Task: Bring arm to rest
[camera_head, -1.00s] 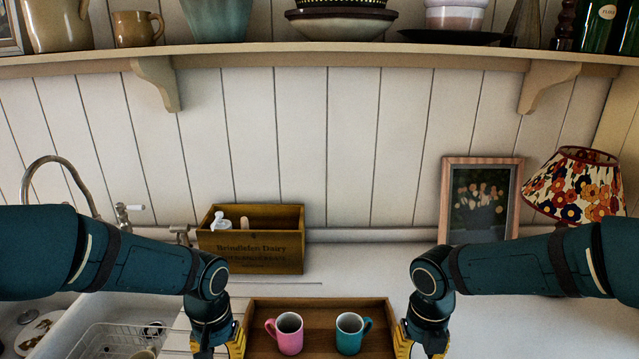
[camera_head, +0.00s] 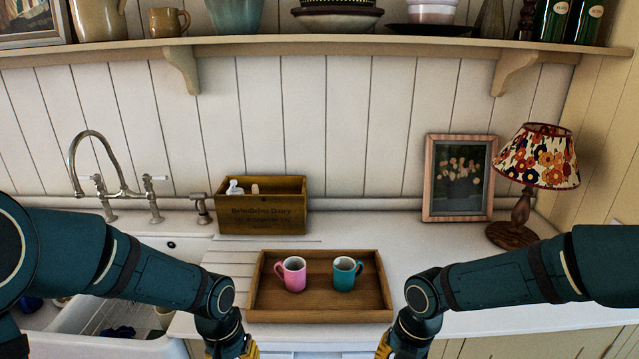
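My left gripper (camera_head: 235,350) points down at the bottom edge of the head view, left of the middle, with only its yellow finger parts partly in the picture. My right gripper (camera_head: 388,350) points down at the bottom edge, right of the middle, also cut off. Both are in front of the wooden tray (camera_head: 318,315) and apart from it. The fingertips of both are out of the picture. The tray lies on the white counter and bears a pink mug (camera_head: 294,275) and a teal mug (camera_head: 343,274), both upright.
A wooden crate (camera_head: 262,218) stands behind the tray. A framed picture (camera_head: 458,178) and a flowered lamp (camera_head: 537,160) stand at the back right. The sink (camera_head: 75,318) and tap (camera_head: 100,165) are at the left. A shelf (camera_head: 330,45) with crockery runs above.

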